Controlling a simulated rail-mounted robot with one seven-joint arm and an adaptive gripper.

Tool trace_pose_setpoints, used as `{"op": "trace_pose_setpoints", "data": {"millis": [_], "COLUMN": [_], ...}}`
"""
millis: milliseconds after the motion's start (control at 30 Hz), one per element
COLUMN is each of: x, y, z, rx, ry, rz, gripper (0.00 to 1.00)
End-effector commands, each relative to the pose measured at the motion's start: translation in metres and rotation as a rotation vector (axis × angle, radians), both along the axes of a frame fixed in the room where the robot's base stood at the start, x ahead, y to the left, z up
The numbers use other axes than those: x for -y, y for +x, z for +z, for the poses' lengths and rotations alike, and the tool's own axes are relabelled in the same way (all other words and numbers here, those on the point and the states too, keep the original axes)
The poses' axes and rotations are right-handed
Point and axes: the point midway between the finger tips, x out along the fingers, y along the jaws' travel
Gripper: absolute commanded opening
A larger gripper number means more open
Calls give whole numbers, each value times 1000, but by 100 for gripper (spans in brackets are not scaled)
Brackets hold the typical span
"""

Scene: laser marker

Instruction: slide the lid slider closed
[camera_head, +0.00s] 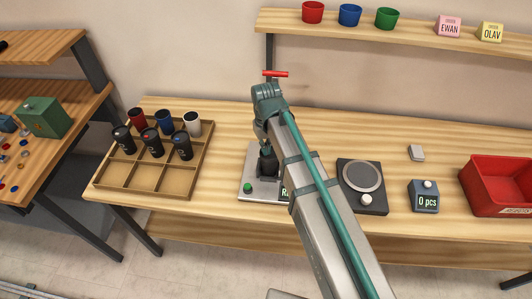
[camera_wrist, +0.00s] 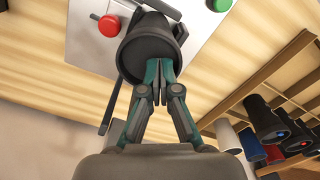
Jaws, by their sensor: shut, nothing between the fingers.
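A black tumbler (camera_wrist: 143,48) stands on the pale marker plate (camera_wrist: 78,30) in the wrist view, its lid end toward me. My gripper (camera_wrist: 159,70) is shut and empty, its fingertips in front of the lid. I cannot tell whether they touch it. The lid slider cannot be made out; the fingers cover part of the lid. In the head view the tumbler (camera_head: 267,167) shows dark beside my arm, with my gripper (camera_head: 266,152) over it. The marker plate (camera_head: 262,195) is partly covered by my arm.
A green button (camera_head: 248,188) is on the plate; a red one (camera_wrist: 109,25) shows in the wrist view. A wooden tray (camera_head: 115,176) with several tumblers is left. A round-topped scale (camera_head: 378,208), counter box (camera_head: 424,203) and red bin (camera_head: 482,197) are right. A shelf (camera_head: 400,30) is behind.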

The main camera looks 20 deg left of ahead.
Motion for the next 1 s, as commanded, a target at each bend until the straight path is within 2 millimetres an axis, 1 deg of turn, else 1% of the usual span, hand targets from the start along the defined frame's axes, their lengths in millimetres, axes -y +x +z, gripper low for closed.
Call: {"op": "trace_pose_setpoints", "data": {"millis": [1000], "x": [-2], "y": [11], "z": [0], "rx": [0], "ry": [0], "rz": [0], "gripper": [0]}}
